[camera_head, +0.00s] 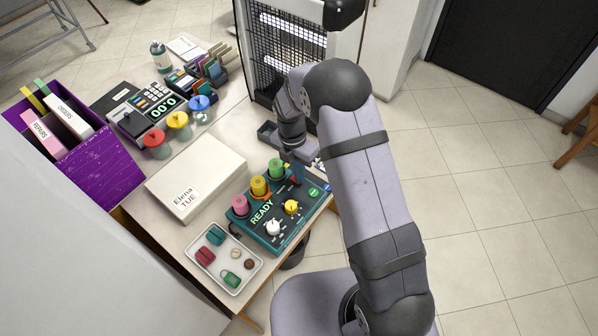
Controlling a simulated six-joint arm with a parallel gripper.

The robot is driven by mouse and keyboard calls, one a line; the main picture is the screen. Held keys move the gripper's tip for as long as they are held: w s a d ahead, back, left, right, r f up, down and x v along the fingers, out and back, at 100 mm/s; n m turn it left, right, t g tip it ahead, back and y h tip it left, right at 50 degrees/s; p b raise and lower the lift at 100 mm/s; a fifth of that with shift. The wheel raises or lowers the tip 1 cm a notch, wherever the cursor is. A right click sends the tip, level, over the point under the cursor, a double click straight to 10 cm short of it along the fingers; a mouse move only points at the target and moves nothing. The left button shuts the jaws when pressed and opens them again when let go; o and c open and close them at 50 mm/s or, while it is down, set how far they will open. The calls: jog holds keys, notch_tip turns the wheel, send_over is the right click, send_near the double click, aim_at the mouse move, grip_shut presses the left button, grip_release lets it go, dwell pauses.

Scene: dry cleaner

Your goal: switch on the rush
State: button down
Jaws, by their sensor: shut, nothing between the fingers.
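A teal control box (273,222) with a lit READY display (261,211) sits on the right part of the table in the head view. It has a white knob (273,228), a yellow knob (291,207) and a green round button (314,192). Pink (240,206), yellow (259,187) and green (277,169) spool-like pieces stand along its back. My gripper (297,172) is shut and empty, over the box's far right end. I cannot tell whether it touches the box. No rush label is readable; my gripper and arm hide part of that end.
A white box (196,178) marked Elena TUE lies left of the control box. A white tray (255,270) with small items is in front. Jars with red, yellow and blue lids (201,104) stand behind. A dark mesh-front cabinet (262,75) is at the back.

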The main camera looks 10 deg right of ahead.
jog(key=shift+s+d+f, duration=0.1)
jog(key=shift+f, duration=0.2)
jog(key=shift+r, duration=0.1)
dwell(0.3)
jog(key=shift+w+a+r, duration=0.1)
jog(key=shift+w+a, duration=0.55)
jog(key=shift+d, duration=0.1)
jog(key=shift+r, duration=0.1)
